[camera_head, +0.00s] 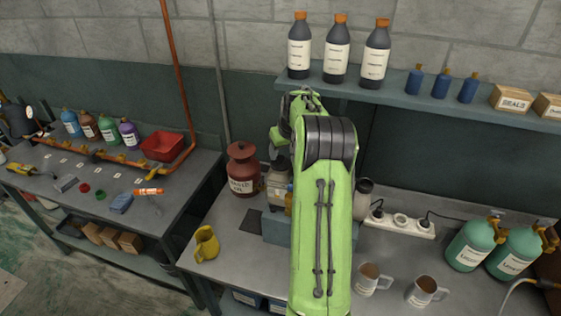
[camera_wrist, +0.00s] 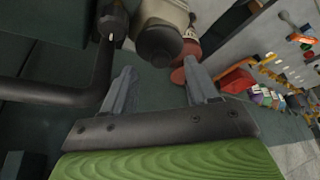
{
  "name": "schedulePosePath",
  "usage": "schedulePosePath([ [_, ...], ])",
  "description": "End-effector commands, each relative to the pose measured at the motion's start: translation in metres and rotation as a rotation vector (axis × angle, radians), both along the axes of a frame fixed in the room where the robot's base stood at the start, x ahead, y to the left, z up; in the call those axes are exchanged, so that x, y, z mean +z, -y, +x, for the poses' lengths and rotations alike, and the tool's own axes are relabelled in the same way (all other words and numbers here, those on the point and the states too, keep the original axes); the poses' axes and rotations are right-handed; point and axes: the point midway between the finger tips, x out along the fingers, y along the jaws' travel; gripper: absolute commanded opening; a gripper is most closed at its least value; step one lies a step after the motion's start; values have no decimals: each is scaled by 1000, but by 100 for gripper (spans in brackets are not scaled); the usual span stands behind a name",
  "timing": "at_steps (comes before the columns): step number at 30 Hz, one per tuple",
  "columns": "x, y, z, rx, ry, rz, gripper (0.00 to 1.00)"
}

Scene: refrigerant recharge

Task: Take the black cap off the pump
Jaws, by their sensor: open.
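A pale pump (camera_head: 277,184) stands on a blue-grey base (camera_head: 276,226) on the right bench, partly hidden behind my green arm. In the wrist view, a pale body that looks like the pump (camera_wrist: 164,12) has a dark round end that looks like the black cap (camera_wrist: 159,43). My gripper (camera_wrist: 158,66) is open, with its two grey fingers apart and nothing between them. The dark end lies just beyond the fingertips, roughly centred between them; I see no contact. In the head view my arm hides the fingers.
A red-brown canister (camera_head: 243,171) stands left of the pump. A yellow jug (camera_head: 206,244), two mugs (camera_head: 372,280) and a power strip (camera_head: 400,222) are on the bench. A shelf (camera_head: 425,100) with bottles overhangs behind. In the wrist view a dark bent pipe (camera_wrist: 85,95) runs close left.

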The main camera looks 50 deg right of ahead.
Motion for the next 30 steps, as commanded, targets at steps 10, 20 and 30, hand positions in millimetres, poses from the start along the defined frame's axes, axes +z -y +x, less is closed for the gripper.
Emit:
schedulePosePath([
  [10,-28,5,12,1,1,-1,59],
  [20,-28,4,12,1,0,0,19],
  [30,-27,4,12,1,1,-1,0],
])
